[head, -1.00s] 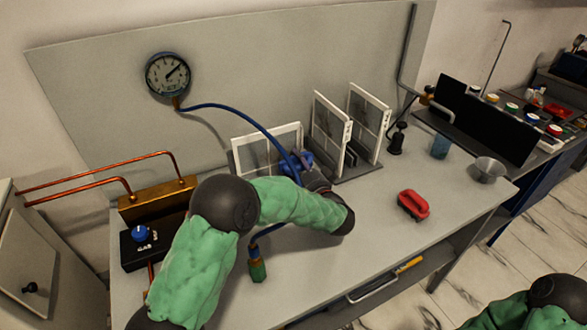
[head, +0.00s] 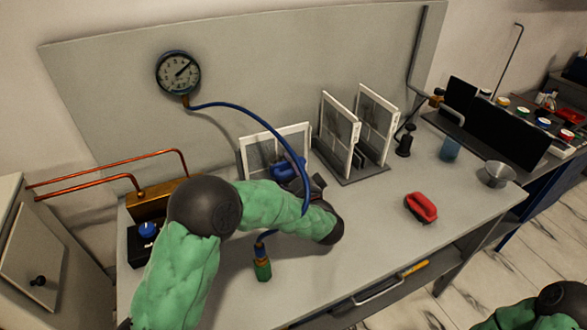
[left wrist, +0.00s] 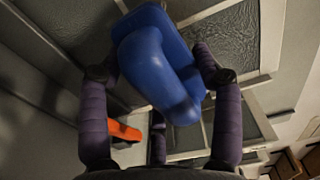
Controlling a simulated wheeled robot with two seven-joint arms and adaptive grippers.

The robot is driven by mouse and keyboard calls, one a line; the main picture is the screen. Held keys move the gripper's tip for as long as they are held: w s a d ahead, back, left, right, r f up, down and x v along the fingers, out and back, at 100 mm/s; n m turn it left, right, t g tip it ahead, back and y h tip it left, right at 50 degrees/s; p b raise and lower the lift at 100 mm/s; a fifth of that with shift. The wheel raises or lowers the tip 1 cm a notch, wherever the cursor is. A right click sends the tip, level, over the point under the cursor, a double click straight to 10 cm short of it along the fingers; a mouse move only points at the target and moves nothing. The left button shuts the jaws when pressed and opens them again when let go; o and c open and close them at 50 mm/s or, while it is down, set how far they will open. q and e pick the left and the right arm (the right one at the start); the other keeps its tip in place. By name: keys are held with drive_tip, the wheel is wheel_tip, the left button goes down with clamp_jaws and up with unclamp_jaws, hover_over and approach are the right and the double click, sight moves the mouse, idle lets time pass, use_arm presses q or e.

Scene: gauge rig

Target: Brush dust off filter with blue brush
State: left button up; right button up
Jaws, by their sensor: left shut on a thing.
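The blue brush (head: 288,168) is held in my left gripper (head: 302,183), in front of a white-framed grey filter panel (head: 262,145) standing at the back of the table. The left wrist view shows the fingers of the left gripper (left wrist: 160,75) shut on either side of the blue brush (left wrist: 155,60), with white-framed grey panels (left wrist: 225,35) behind it. I cannot tell whether the bristles touch the panel, and no dust can be made out. A red brush (head: 421,207) lies on the table to the right. My right gripper is out of view.
A rack (head: 362,174) with two upright white-framed panels stands right of the filter. A blue hose (head: 250,111) arches from the gauge (head: 178,72) past my left gripper. A black pump-like item (head: 405,141) and a metal bowl (head: 495,174) stand at right. The table's front right is mostly clear.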

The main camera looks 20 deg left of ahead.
sight(271, 175)
use_arm(q)
drive_tip(key=shift+s+a, duration=1.85)
drive_tip(key=shift+s, duration=0.25)
drive_tip(key=shift+s+a+r, duration=0.15)
drive_tip(key=shift+r, duration=0.2)
drive_tip(key=shift+w+d, duration=1.65)
drive_tip(key=shift+w, duration=0.3)
drive_tip(key=shift+w+d, duration=1.65)
drive_tip(key=shift+w, duration=0.25)
drive_tip(key=shift+w+d+r, duration=0.15)
drive_tip(key=shift+w+d, duration=0.1)
drive_tip(key=shift+d, duration=0.05)
drive_tip(key=shift+c, duration=1.4)
drive_tip(key=shift+s+a, duration=1.1)
drive_tip(key=shift+s, duration=0.3)
drive_tip(key=shift+c, duration=0.2)
drive_tip(key=shift+s+a, duration=2.6)
drive_tip(key=shift+s, duration=0.05)
